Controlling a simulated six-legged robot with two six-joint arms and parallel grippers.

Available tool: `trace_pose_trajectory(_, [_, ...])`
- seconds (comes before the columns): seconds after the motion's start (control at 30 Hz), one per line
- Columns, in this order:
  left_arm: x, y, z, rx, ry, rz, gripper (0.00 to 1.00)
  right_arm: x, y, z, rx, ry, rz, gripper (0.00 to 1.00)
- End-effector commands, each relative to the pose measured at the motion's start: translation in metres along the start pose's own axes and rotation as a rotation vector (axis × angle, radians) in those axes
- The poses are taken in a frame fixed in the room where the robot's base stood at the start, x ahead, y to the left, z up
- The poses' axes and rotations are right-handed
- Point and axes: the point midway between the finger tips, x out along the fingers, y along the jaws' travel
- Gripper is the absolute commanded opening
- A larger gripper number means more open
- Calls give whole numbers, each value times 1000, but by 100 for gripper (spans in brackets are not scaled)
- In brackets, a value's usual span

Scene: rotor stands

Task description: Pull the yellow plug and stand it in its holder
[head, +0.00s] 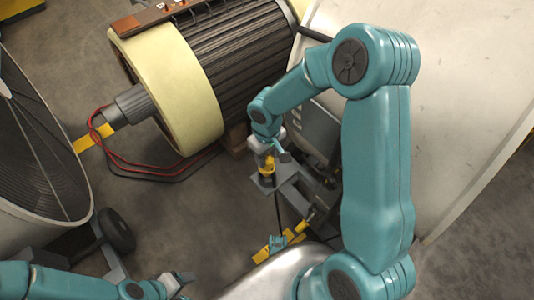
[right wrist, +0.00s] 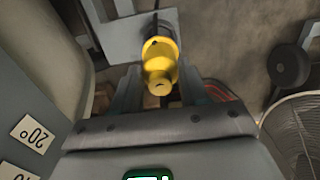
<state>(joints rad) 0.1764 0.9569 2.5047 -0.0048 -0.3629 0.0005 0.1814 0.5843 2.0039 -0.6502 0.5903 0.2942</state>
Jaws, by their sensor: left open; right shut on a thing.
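The yellow plug (head: 267,167) is upright below my right gripper (head: 268,155), over a grey plate (head: 288,170) in the head view. In the right wrist view the plug (right wrist: 161,62) is between the two fingers of my right gripper (right wrist: 160,88), which is shut on it. A dark part sits under the plug; I cannot tell whether it is the holder or whether the plug rests in it. My left gripper (head: 182,281) is open and empty at the bottom of the head view, well away from the plug.
A large cream-ended rotor (head: 175,90) lies at the back left, with red and black cables (head: 135,165) below it. A round grilled housing (head: 35,140) stands at the left. A pale curved casing (head: 470,100) fills the right. Bare floor (head: 185,225) lies left of the plate.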

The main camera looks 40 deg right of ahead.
Motion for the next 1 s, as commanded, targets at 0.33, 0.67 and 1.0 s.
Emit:
trace_pose_trajectory(0.33, [10,-4,0,0,0,0,65,9,0,0,0,1,0,17])
trace_pose_trajectory(0.67, [10,-4,0,0,0,0,65,9,0,0,0,0,0,17])
trace_pose_trajectory(1.0, [13,-5,0,0,0,0,65,12,0,0,0,0,0,17])
